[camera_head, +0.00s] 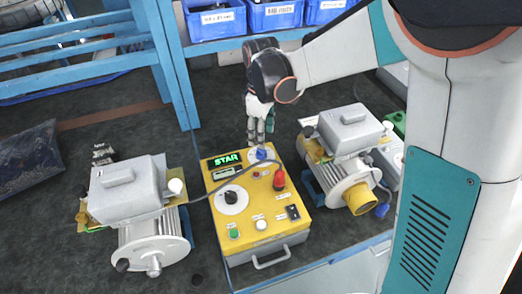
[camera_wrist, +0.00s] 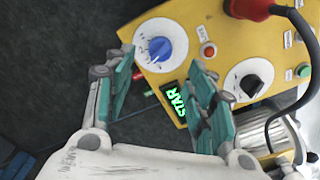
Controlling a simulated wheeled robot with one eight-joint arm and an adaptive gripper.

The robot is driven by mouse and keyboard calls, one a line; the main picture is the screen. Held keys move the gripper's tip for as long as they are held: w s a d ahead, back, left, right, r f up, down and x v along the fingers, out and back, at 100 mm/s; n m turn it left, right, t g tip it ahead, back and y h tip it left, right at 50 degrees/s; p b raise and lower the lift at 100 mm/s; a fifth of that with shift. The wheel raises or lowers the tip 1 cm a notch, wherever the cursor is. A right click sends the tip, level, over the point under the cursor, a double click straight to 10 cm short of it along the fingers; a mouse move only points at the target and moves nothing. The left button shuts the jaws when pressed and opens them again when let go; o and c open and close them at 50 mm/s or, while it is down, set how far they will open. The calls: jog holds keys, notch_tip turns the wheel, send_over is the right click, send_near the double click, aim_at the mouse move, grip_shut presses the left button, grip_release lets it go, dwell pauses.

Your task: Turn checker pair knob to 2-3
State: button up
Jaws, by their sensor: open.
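The yellow checker box (camera_head: 262,222) sits on the bench between two motors. It carries a blue knob (camera_head: 261,154) on a white dial at its far edge and a black knob (camera_head: 231,197) on a larger white dial. I cannot read which knob is the pair knob; the dial marks are too small. My gripper (camera_head: 261,135) is open and points down just behind and above the blue knob. In the wrist view, the blue knob (camera_wrist: 160,49) shows just beyond and between the spread fingers (camera_wrist: 160,68), apparently not touched. The black knob (camera_wrist: 250,85) is off to the right.
A green-lit display (camera_head: 225,159) reads "STAR". A red plug-like part (camera_head: 279,181) with a dark cable stands right of the dials. Grey motors stand left (camera_head: 150,240) and right (camera_head: 345,180). Blue bins (camera_head: 215,20) and a blue frame (camera_head: 90,45) are behind.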

aim_at(261, 153)
notch_tip(261, 153, down, 8)
jog(key=shift+r+b, duration=0.1)
jog(key=shift+b, duration=0.95)
jog(key=c, duration=1.1)
